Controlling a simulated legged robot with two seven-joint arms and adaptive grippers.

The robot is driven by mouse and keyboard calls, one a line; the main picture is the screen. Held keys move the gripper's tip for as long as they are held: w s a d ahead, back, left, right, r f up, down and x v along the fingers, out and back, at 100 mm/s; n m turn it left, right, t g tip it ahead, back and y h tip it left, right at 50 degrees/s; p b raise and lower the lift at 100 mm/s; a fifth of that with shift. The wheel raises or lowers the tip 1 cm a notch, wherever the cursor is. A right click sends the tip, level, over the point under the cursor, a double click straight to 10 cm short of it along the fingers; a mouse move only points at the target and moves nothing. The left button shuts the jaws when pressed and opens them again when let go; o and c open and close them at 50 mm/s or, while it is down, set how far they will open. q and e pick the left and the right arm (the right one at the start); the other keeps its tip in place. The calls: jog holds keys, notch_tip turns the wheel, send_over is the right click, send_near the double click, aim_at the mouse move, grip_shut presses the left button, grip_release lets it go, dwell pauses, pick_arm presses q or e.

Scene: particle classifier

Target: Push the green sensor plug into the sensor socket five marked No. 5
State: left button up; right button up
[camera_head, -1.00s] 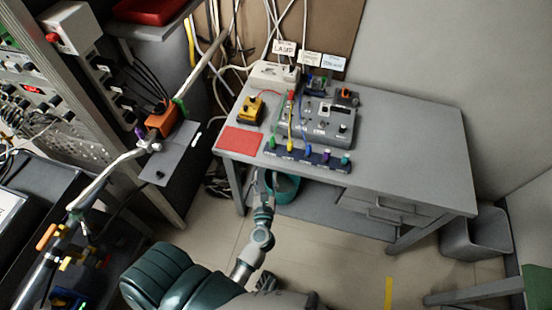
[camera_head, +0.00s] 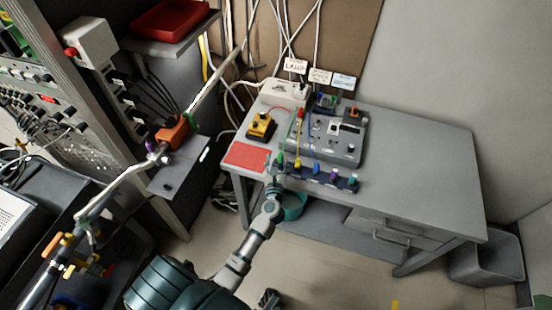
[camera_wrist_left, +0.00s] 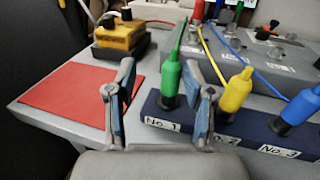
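A bright green plug (camera_wrist_left: 171,78) with a green cable stands upright in the dark blue socket strip (camera_wrist_left: 240,128), at the label No. 1, in the left wrist view. In the head view this green plug (camera_head: 280,161) is at the strip's left end. My left gripper (camera_wrist_left: 158,72) is open, its fingers on either side of the green plug but nearer the camera; contact cannot be told. In the head view the left gripper (camera_head: 276,175) is at the table's front edge. A teal-green plug (camera_head: 353,180) stands at the strip's right end; its label is unreadable. My right gripper is not seen.
Yellow (camera_wrist_left: 237,91), blue (camera_wrist_left: 299,110) and purple (camera_head: 334,175) plugs stand along the strip. A red mat (camera_head: 247,157) and a yellow box (camera_head: 261,127) lie left. A grey instrument (camera_head: 335,137) is behind the strip. The table's right side (camera_head: 425,165) is clear.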

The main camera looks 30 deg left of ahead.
aim_at(279, 156)
pick_arm(q)
jog(key=shift+w+d+r, duration=0.2)
jog(key=shift+w+d, duration=0.25)
jog(key=shift+w, duration=0.15)
jog(key=shift+w+d+r, duration=0.15)
jog(key=shift+w+d, duration=0.25)
jog(key=shift+w, duration=0.2)
jog(key=shift+a, duration=0.2)
jog(key=shift+s+a+f, duration=0.1)
jog(key=shift+a+f, duration=0.1)
jog(key=shift+a, duration=0.4)
jog(key=shift+a+f, duration=0.15)
jog(key=shift+a, duration=0.4)
grip_shut()
jog(key=shift+d, duration=0.5)
jog(key=shift+d+r, duration=0.1)
jog(key=shift+d, duration=0.15)
jog(key=shift+r, duration=0.3)
jog(key=r+p, duration=0.2)
jog(key=r, duration=0.1)
jog(key=shift+a+r, duration=0.15)
jog(key=shift+a, duration=0.2)
jog(key=s+d+r+b, duration=0.1)
jog(key=s+d, duration=0.8)
jog(key=d, duration=0.4)
jog(key=shift+s+d+r, duration=0.15)
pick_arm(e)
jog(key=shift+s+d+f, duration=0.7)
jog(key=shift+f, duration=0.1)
